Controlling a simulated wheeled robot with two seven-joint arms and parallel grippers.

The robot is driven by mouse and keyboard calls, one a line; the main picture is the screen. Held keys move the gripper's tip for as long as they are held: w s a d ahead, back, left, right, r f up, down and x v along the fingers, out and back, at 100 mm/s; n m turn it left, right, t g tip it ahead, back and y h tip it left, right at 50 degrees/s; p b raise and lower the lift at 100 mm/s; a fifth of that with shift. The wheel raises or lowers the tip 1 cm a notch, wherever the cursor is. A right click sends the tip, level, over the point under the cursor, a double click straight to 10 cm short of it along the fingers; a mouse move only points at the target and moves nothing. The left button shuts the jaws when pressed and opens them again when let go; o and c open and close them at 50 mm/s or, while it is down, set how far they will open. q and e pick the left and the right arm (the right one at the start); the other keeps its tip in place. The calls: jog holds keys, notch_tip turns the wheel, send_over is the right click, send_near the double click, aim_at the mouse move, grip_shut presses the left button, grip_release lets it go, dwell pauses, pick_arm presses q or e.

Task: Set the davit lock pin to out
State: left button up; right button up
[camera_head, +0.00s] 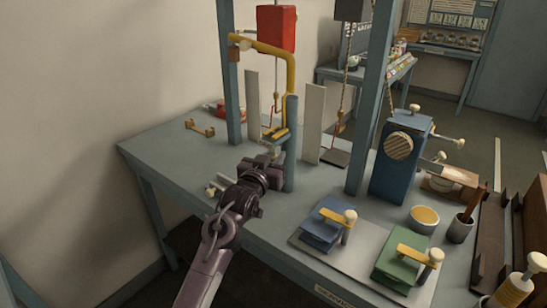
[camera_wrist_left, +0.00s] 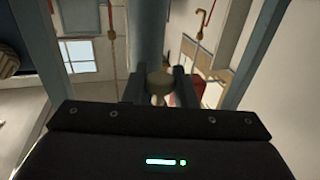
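The davit has a blue-grey post (camera_head: 291,145) and a yellow arm (camera_head: 270,48) with a red block (camera_head: 276,28) near its top. My left gripper (camera_head: 268,165) is right in front of the lower post. In the left wrist view, a tan round knob on a short stem, seemingly the lock pin (camera_wrist_left: 160,82), sits between the fingers of my left gripper (camera_wrist_left: 158,88), with the post behind it. The fingers stand apart at its two sides; whether they press on it I cannot tell. In the head view the gripper hides the pin. My right gripper is out of view.
Upright blue-grey frame posts (camera_head: 370,100) and pale plates (camera_head: 314,124) stand around the davit. A blue cabinet (camera_head: 400,165) with knobbed levers is to the right. Blue (camera_head: 325,226) and green (camera_head: 402,258) clamp blocks sit at the front. The left table end is mostly clear.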

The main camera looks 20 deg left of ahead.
pick_arm(q)
grip_shut()
jog(key=shift+f+b, duration=0.4)
jog(key=shift+f, duration=0.7)
jog(key=o, duration=0.6)
grip_release()
jog(key=shift+c, duration=0.2)
jog(key=s+b, duration=0.1)
jog(key=s, duration=0.6)
jog(key=shift+s+a, duration=0.35)
jog(key=shift+s, duration=0.05)
